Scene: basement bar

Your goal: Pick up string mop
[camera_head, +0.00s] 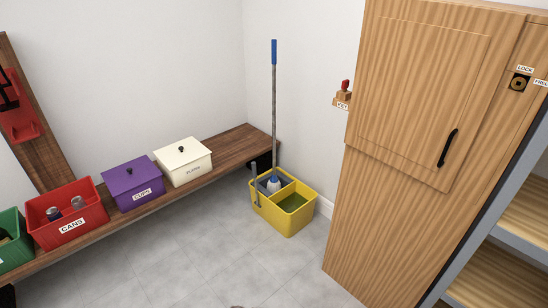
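The string mop (274,105) stands nearly upright in the corner, with a grey handle and a blue grip at its top. Its lower end goes down into a yellow bucket (289,222) on the floor. A small blue and white part shows inside the bucket at the foot of the handle. It looks like the mop head, but it is too small to be sure. Neither of my grippers is in view.
A wooden bench (236,146) along the left wall bears a cream box (187,174), a purple box (131,196), a red bin (92,229) and a green bin (12,255). A tall wooden cabinet (375,220) stands right of the bucket. The tiled floor in front is clear.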

